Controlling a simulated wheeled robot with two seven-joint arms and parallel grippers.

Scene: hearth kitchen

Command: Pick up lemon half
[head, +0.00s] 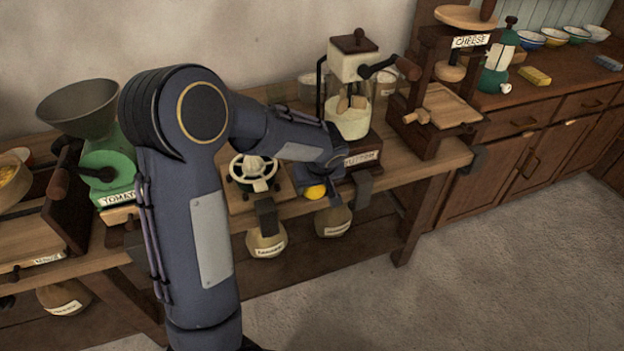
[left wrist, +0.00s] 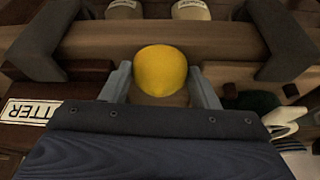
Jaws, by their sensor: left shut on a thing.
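The lemon half (head: 316,192) is a small rounded yellow piece at the front edge of the wooden bench, beside the juicer. My left gripper (head: 322,188) reaches over the bench from the left and is shut on it. In the left wrist view the lemon half (left wrist: 161,71) sits between the two grey fingers of my left gripper (left wrist: 162,88). Whether it still touches the bench top cannot be told. My right gripper is in neither view.
A white-topped juicer (head: 254,172) stands just left of the lemon half. The butter churn (head: 351,110) stands behind it, and the cheese press (head: 445,90) to the right. A green tomato mill (head: 105,170) is at the left. Labelled sacks (head: 266,244) sit below. The floor at the right is clear.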

